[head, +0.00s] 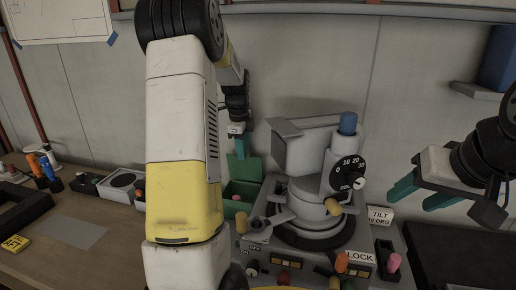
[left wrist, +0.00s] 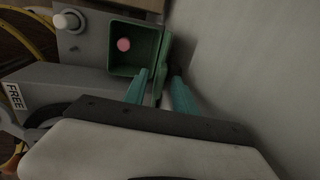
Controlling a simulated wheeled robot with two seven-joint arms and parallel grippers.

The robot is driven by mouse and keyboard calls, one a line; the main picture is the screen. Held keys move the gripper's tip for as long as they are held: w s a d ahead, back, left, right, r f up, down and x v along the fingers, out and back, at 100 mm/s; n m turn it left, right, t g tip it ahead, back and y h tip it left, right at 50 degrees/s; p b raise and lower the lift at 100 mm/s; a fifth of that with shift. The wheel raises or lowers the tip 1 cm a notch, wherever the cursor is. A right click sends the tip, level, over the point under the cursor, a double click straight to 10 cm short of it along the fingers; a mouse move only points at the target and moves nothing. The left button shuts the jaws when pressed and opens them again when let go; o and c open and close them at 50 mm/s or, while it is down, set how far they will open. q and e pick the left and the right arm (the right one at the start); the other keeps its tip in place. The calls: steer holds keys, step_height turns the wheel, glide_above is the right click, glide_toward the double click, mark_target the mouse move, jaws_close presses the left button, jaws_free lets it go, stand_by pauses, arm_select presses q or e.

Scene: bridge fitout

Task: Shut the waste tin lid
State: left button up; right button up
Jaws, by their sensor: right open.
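The green waste tin (head: 240,195) stands behind the console with its lid (head: 244,168) standing up at the back. In the left wrist view the open tin (left wrist: 118,65) has a pink round thing (left wrist: 124,44) inside, and the lid (left wrist: 162,66) shows edge-on. My left gripper (head: 240,148) points down above the lid. In the left wrist view its teal fingers (left wrist: 161,76) are apart, one on each side of the lid; whether either touches it I cannot tell. My right gripper (head: 418,200) is open and empty at the right, away from the tin.
A grey instrument (head: 312,190) with a dial and blue knob stands just right of the tin. The console (head: 310,262) holds several coloured knobs and labels. A wall is close behind.

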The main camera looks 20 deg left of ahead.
arm_select(q)
jaws_close()
stand_by(1.3)
